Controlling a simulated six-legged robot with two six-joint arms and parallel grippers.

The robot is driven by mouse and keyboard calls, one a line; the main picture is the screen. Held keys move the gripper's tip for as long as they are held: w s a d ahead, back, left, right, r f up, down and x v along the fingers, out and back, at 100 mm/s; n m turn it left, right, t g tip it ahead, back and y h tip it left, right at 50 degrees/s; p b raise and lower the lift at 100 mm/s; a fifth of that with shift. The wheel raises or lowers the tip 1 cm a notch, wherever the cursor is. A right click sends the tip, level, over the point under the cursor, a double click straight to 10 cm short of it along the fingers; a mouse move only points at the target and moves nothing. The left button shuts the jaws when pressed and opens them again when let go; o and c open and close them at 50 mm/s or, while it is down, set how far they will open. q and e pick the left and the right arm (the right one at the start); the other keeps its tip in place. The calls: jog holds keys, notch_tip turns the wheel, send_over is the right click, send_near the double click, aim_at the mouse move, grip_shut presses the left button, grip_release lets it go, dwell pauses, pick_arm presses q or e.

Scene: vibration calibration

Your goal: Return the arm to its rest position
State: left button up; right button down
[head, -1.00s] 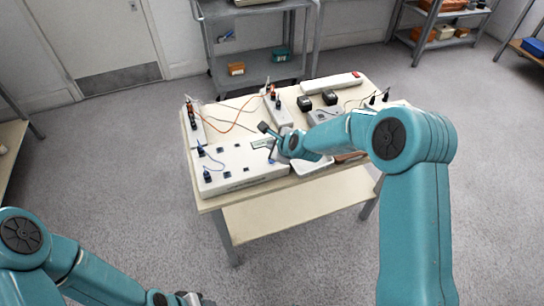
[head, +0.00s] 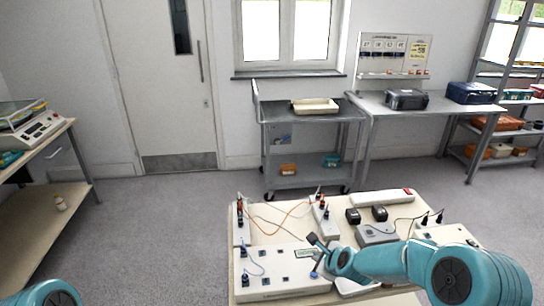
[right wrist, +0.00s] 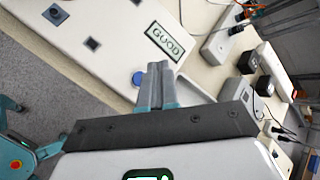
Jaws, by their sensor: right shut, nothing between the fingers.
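My right arm (head: 400,262) is teal and reaches in from the right over the work table. Its gripper (head: 318,257) is above the right end of a white test box (head: 272,284). In the right wrist view the two fingers (right wrist: 157,82) are together with nothing between them. Whether the fingertips touch the box cannot be told. Only a rounded joint of my left arm (head: 45,296) shows at the bottom left; its gripper is outside the view.
The table holds a power strip (head: 382,196), black blocks (head: 379,213), a grey unit (head: 377,235) and orange cables. A white tray (head: 356,287) lies beside the box under my right arm. Behind are a grey cart (head: 310,118) and a bench (head: 440,106); open floor lies between.

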jog(key=s+a+f+n+g+y, duration=0.1)
jog(key=s+a+f+n+g, duration=0.15)
jog(key=s+f, duration=0.55)
jog(key=s+a+f+n+g, duration=0.1)
jog(key=s+f+n+g, duration=0.2)
jog(key=s+f, duration=0.55)
jog(key=s+a+n+g+y, duration=0.1)
jog(key=s+a+n+g, duration=0.2)
jog(key=s+n, duration=1.4)
jog(key=shift+s+a+r, duration=0.2)
jog(key=shift+s+a, duration=0.15)
jog(key=shift+s, duration=0.55)
